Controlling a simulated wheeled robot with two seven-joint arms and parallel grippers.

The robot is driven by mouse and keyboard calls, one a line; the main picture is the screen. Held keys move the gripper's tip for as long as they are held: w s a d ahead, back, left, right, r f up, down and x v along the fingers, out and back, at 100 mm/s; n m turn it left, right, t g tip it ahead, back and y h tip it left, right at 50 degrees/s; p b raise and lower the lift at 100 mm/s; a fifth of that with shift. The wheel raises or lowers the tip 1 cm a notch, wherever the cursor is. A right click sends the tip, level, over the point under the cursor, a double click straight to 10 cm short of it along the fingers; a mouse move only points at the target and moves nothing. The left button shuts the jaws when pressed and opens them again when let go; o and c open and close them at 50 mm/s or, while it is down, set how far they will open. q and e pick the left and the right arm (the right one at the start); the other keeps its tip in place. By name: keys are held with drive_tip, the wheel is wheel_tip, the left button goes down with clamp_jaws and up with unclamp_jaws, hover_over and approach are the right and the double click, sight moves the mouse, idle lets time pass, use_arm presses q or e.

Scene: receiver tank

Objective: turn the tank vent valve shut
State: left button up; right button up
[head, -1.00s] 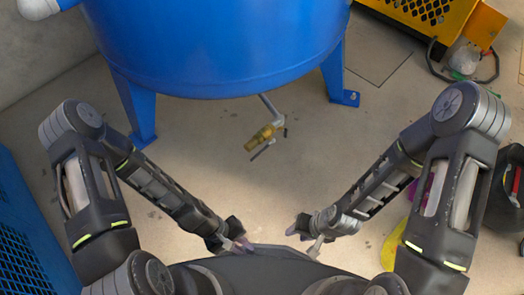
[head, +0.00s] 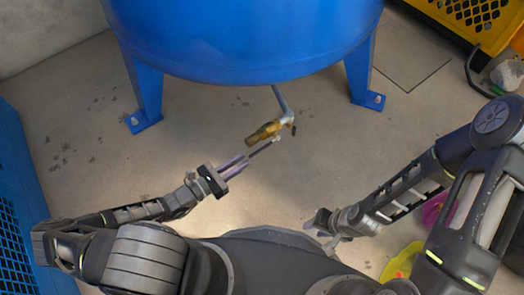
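The brass vent valve (head: 265,132) hangs on a grey pipe under the blue tank (head: 245,40) in the head view. Its thin dark lever (head: 264,146) slants down and left from the valve body. My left gripper (head: 246,161) points up and right, with its fingertips at the lower end of the lever. Its two purple-grey fingers show a narrow gap between them. I cannot tell whether they touch the lever.
The tank's blue legs (head: 146,92) and (head: 361,75) stand on either side of the valve. A blue crate-like unit (head: 22,215) is at the left edge. A yellow machine (head: 462,15) is at the top right. The floor below the valve is clear.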

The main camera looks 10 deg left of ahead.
sight(259, 150)
use_arm(q)
drive_tip(key=shift+f, duration=0.1)
idle(0.3)
drive_tip(key=b+x, duration=0.2)
drive_tip(key=x, duration=0.5)
drive_tip(key=shift+f, duration=0.1)
drive_tip(key=shift+w+d, duration=0.25)
drive_tip(key=shift+w, duration=0.05)
drive_tip(key=shift+c, duration=0.4)
clamp_jaws()
idle(0.7)
